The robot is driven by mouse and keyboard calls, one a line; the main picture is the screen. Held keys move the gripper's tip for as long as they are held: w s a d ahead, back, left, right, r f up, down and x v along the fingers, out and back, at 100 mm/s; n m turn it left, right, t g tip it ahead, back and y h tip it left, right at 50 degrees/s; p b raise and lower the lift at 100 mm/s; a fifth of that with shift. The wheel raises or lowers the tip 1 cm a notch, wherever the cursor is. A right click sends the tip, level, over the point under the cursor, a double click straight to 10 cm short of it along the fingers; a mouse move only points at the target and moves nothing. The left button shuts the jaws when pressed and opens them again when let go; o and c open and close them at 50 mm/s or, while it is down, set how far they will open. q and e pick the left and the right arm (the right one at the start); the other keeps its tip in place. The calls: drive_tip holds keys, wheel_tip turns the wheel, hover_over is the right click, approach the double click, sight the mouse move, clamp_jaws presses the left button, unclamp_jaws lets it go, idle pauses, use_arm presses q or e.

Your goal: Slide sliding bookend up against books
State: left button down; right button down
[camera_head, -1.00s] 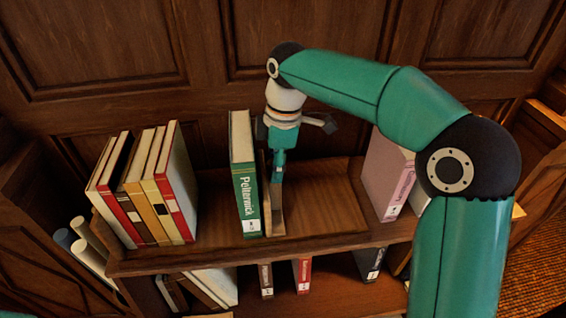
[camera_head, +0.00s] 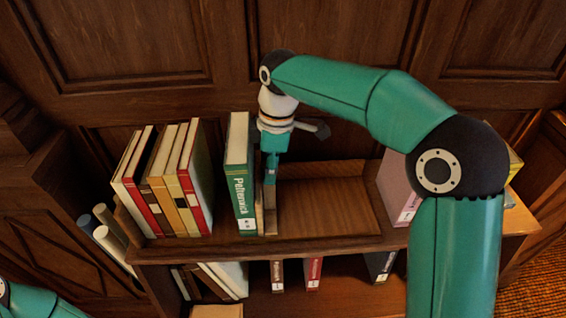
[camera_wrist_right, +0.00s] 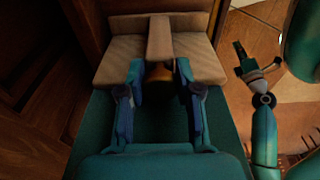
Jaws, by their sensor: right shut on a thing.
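The wooden sliding bookend (camera_head: 270,217) stands on the top shelf, right beside the upright green book (camera_head: 240,185). It also shows in the right wrist view as a pale wooden block with a raised middle bar (camera_wrist_right: 159,38). My right gripper (camera_head: 271,178) reaches down from above and is shut on the bookend; its two fingers (camera_wrist_right: 160,88) flank the bar. The row of books (camera_head: 165,190) stands to the left, with a narrow gap before the green book. My left gripper (camera_wrist_right: 243,62) shows small at the right of the wrist view; its jaw state is unclear.
A pink book (camera_head: 397,187) stands at the right end of the top shelf (camera_head: 325,205), which is bare between it and the bookend. More books (camera_head: 314,272) stand on the lower shelf. Rolled papers (camera_head: 103,235) lean at the left. A panelled wall rises behind.

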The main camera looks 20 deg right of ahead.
sight(240, 137)
drive_tip(key=shift+a+f, duration=0.15)
drive_tip(key=shift+a, duration=0.45)
drive_tip(key=a+p, duration=0.1)
drive_tip(key=w+a+p, duration=0.1)
drive_tip(key=a, duration=0.1)
drive_tip(key=a+p, duration=0.1)
drive_tip(key=a, duration=0.1)
drive_tip(key=shift+w+a, duration=0.15)
drive_tip(key=shift+w, duration=0.15)
drive_tip(key=c, duration=0.8)
unclamp_jaws()
drive_tip(key=shift+o, duration=0.2)
drive_tip(key=shift+w+r, duration=0.1)
drive_tip(key=shift+r, duration=0.1)
drive_tip(key=shift+d+r, duration=0.25)
drive_tip(key=shift+r, duration=1.4)
drive_tip(key=shift+d+r, duration=0.2)
drive_tip(key=shift+r, duration=1.45)
drive_tip(key=shift+d+r, duration=0.25)
drive_tip(key=shift+r, duration=1.4)
